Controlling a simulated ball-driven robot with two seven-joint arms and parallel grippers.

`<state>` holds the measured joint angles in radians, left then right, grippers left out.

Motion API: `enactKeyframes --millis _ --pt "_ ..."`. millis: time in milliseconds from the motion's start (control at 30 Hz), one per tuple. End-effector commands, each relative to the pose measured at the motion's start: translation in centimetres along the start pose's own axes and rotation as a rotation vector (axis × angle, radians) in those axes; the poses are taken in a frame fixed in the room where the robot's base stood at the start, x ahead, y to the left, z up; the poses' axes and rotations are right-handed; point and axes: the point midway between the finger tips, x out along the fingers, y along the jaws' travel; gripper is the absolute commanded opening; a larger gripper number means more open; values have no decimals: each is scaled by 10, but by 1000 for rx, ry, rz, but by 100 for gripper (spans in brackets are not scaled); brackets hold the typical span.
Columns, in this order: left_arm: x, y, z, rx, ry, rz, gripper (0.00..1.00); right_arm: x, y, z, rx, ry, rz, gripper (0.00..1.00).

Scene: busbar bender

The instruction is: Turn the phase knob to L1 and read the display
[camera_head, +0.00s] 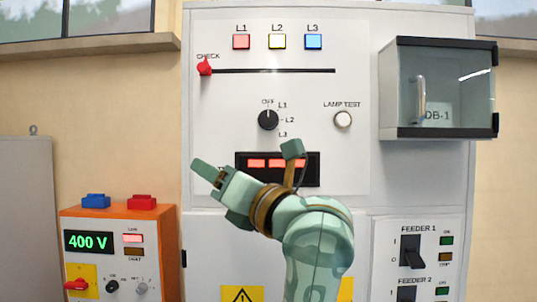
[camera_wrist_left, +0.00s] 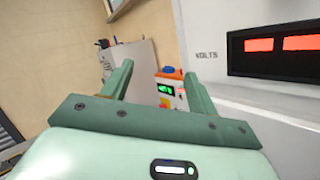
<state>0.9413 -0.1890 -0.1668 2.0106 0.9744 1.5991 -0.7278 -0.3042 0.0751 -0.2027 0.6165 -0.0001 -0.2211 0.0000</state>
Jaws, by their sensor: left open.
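The black phase knob (camera_head: 268,120) is on the white panel in the head view. Its white mark points up to OFF; L1, L2 and L3 are printed around its right side. The display (camera_head: 248,168) below it is dark with red lit segments, partly covered by my wrist; no digits are legible. It also shows at the right of the left wrist view (camera_wrist_left: 280,66), beside the word VOLTS. My left gripper (camera_head: 218,188) is open and empty in front of the panel, below and left of the knob, pointing left. Its spread fingers show in the wrist view (camera_wrist_left: 158,78). My right gripper is not in view.
A LAMP TEST button (camera_head: 343,119) is right of the knob. A clear-fronted box (camera_head: 438,88) juts out at right. An orange unit (camera_head: 120,215) reading 400 V stands at left.

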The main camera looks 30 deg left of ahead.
Motion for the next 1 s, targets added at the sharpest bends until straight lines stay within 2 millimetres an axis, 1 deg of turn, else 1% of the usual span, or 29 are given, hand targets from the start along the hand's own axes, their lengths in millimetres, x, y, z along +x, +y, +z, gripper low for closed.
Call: enactKeyframes --millis 33,67,100,133,200,233,300,333,433,567,667,900,1000 --pt "4 13 20 -170 76 -134 59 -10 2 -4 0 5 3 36" --pt "2 15 29 -261 113 -228 59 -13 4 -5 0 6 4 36" --pt "-3 17 44 -365 146 -348 59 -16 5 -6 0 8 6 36" --pt "-9 18 55 -434 161 -434 59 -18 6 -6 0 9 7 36" --pt "-23 24 80 -557 172 -609 59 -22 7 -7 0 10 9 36" --pt "-30 27 90 -598 171 -672 59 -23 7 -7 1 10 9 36" --pt "-43 33 107 -663 162 -785 59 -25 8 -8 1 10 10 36" --pt "-47 36 113 -681 158 -819 59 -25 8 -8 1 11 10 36" --pt "-52 37 122 -711 148 -880 59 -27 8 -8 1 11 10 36" --pt "-42 24 126 -711 149 -884 59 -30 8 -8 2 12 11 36" --pt "-27 8 129 -707 151 -880 59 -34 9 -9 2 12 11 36" --pt "13 -39 138 -707 154 -879 59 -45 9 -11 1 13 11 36" --pt "26 -56 142 -707 155 -881 59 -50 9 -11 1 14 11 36"
